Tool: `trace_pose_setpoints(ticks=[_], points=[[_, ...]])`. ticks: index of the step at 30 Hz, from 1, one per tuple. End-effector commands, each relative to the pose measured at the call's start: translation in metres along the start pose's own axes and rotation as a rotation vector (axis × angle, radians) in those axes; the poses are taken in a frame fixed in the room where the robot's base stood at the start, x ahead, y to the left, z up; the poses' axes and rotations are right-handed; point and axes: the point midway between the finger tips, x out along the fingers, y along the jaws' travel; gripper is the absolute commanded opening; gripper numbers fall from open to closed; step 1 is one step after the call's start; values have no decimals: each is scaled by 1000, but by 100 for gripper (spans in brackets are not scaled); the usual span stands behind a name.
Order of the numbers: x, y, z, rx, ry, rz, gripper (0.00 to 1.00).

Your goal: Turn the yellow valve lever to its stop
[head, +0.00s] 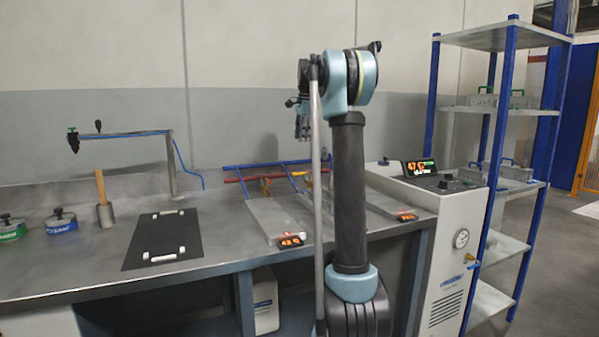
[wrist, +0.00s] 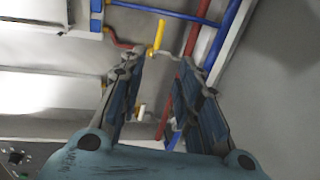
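A yellow lever (wrist: 160,37) shows in the wrist view, just past the tips of my gripper (wrist: 158,68), close to the line between the two fingers. The fingers are spread apart with nothing held between them. My gripper (head: 301,125) hangs above the pipes there, partly hidden by my arm. I cannot tell whether the fingers touch a lever.
Red pipes (wrist: 164,95) and blue pipes (wrist: 222,40) run close around the fingers. On the bench, a black mat (head: 135,255) lies left and a grey plate (head: 265,215) with a red display stands mid-bench. A white machine (head: 440,265) and blue-post shelf (head: 508,100) stand right.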

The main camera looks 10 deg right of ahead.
Motion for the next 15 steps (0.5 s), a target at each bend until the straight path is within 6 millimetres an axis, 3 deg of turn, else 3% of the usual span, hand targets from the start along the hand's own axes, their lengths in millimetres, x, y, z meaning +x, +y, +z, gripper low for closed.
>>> trace_pose_setpoints(ticks=[15], points=[[88,1,-4,4,1,0,31]])
